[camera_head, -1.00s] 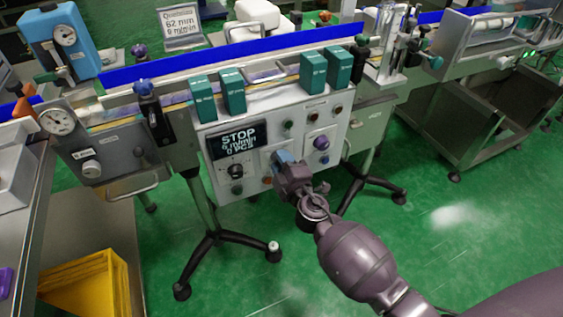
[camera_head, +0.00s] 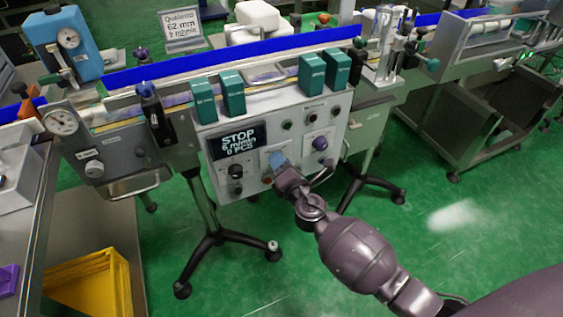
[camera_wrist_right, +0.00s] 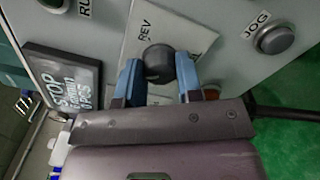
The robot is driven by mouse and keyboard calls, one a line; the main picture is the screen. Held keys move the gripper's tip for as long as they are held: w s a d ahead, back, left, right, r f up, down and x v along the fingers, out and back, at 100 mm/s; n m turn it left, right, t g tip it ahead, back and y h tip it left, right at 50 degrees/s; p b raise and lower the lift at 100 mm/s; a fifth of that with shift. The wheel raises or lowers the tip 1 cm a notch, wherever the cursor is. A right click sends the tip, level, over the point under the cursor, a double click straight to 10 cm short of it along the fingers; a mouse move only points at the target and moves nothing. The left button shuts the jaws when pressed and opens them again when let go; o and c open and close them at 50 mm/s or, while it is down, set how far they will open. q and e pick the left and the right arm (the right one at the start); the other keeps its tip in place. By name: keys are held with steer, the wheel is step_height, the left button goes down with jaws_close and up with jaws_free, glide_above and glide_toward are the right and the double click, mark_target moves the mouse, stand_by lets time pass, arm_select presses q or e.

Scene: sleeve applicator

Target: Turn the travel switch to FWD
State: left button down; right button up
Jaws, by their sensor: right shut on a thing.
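The travel switch is a dark round knob (camera_wrist_right: 158,60) on a pale plate (camera_wrist_right: 190,42) in the right wrist view. The plate reads REV near the knob; no FWD label shows. My right gripper (camera_wrist_right: 158,76) has its blue fingers on either side of the knob and is shut on it. In the head view the right gripper (camera_head: 278,160) is at the lower middle of the control panel (camera_head: 262,108) and hides the knob. The panel display (camera_head: 236,140) reads STOP, 6 m/min, 0 PCS. My left gripper is not in view.
A grey JOG button (camera_wrist_right: 277,39) sits right of the switch in the wrist view. A purple knob (camera_head: 320,143) and a black knob (camera_head: 236,171) flank it in the head view. Green boxes (camera_head: 232,93) stand above the panel. Open green floor (camera_head: 420,225) lies in front.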

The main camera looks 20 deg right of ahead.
steer(key=shift+n, duration=1.1)
steer(key=o, duration=0.9)
steer(key=shift+o, duration=0.2)
steer(key=s, duration=1)
steer(key=shift+s+d, duration=0.2)
steer(key=shift+s, duration=0.2)
